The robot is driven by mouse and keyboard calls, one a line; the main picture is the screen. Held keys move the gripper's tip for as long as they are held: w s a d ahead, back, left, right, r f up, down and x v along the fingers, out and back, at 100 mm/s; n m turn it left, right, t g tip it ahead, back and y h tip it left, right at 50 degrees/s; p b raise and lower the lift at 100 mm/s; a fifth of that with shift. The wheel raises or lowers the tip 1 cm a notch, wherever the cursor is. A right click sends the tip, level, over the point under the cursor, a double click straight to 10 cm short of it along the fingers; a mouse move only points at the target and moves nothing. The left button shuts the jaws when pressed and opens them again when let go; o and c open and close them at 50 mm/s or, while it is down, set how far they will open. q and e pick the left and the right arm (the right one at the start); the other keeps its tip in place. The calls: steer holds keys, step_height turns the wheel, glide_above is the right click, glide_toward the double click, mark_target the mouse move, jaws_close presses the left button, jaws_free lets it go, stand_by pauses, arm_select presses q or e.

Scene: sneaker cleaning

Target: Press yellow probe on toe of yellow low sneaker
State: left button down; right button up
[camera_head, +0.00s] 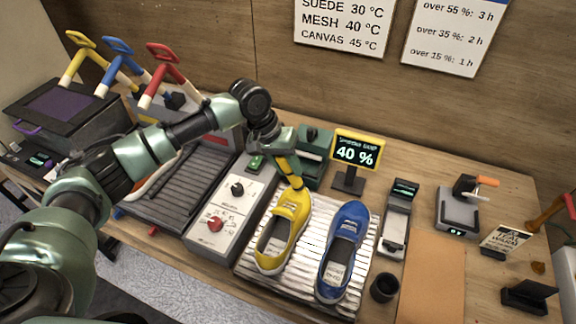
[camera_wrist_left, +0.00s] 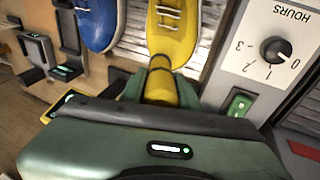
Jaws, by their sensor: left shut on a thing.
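The yellow low sneaker (camera_head: 283,232) sits on a slatted rack, its toe toward the back. In the left wrist view the sneaker (camera_wrist_left: 175,30) shows at the top. My left gripper (camera_head: 285,163) is above the toe, shut on the yellow probe (camera_head: 294,182). In the left wrist view the probe (camera_wrist_left: 160,85) sits between the fingers of my left gripper (camera_wrist_left: 161,90). The probe's tip is at the toe and appears to touch it; the exact contact is hard to tell. A display (camera_head: 357,151) behind reads 40 %. My right gripper is not in view.
A blue sneaker (camera_head: 344,250) stands right of the yellow one on the slatted rack (camera_head: 310,250). A grey control box (camera_head: 215,236) with knobs is on the left. A small black cup (camera_head: 384,287) and a brown mat (camera_head: 432,280) are at the right.

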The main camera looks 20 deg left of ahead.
arm_select(q)
steer(key=shift+f, duration=0.7)
stand_by(0.9)
step_height(320, 180, up, 7)
steer(key=p, duration=0.8)
steer(key=shift+r, duration=0.1)
stand_by(1.6)
